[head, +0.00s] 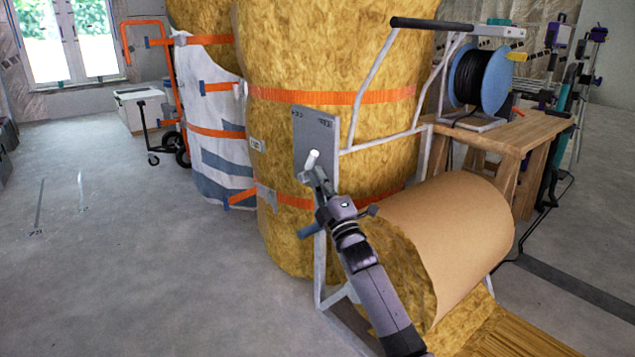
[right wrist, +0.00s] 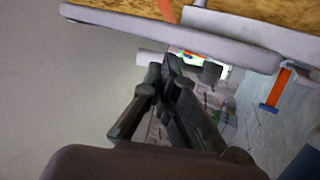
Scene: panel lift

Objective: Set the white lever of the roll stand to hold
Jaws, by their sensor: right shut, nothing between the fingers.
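The roll stand (head: 351,150) is a pale tube frame holding a large paper-faced roll of yellow insulation (head: 455,225). A grey plate (head: 316,137) with small dark marks near its top is fixed to the frame's left side. The white lever (head: 313,157) shows as a short pale knob in front of the plate. My right gripper (head: 318,182) is at the plate, just below the knob. In the right wrist view its fingers (right wrist: 174,70) are together, with a white rod end (right wrist: 149,59) close beside them. I cannot tell whether they touch. My left gripper is not in view.
Tall strapped insulation rolls (head: 335,60) stand right behind the frame. A wooden bench (head: 500,135) with a blue cable reel (head: 480,78) is at the right. An orange hand truck (head: 128,45) stands at the left back. The floor at left is mostly free.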

